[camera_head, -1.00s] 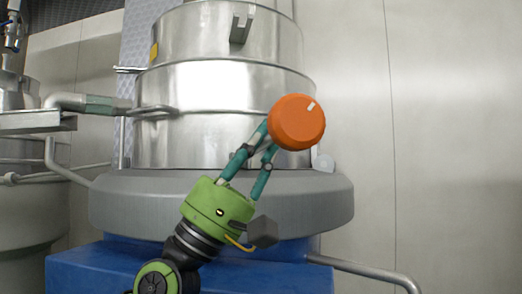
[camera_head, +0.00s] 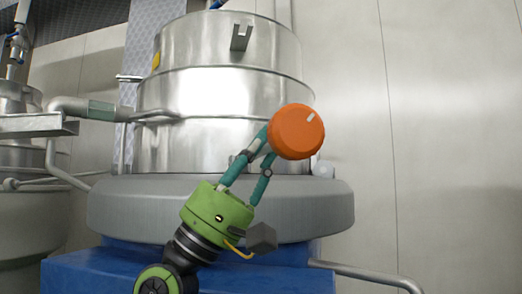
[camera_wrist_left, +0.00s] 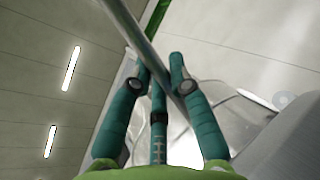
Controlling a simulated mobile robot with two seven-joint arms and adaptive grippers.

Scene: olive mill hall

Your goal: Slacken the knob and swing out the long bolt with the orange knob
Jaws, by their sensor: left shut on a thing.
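The large orange knob (camera_head: 296,131) with a white mark stands in front of the steel vessel (camera_head: 225,105), at its right side. My left gripper (camera_head: 266,143) comes up from below, and its teal fingertips are partly hidden behind the knob. In the left wrist view the gripper (camera_wrist_left: 161,65) is shut with its fingertips on either side of a long grey metal bolt (camera_wrist_left: 140,38). The bolt slants from upper left to lower right. The knob is not seen in that view, and the bolt is hidden behind it in the head view. My right gripper is not in view.
A wide grey ring (camera_head: 130,207) surrounds the vessel's foot above a blue base (camera_head: 100,270). A bent metal rail (camera_head: 365,270) sticks out at lower right. Pipes (camera_head: 85,106) and a second vessel (camera_head: 25,190) stand at left. The space right of the knob is clear before a pale wall.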

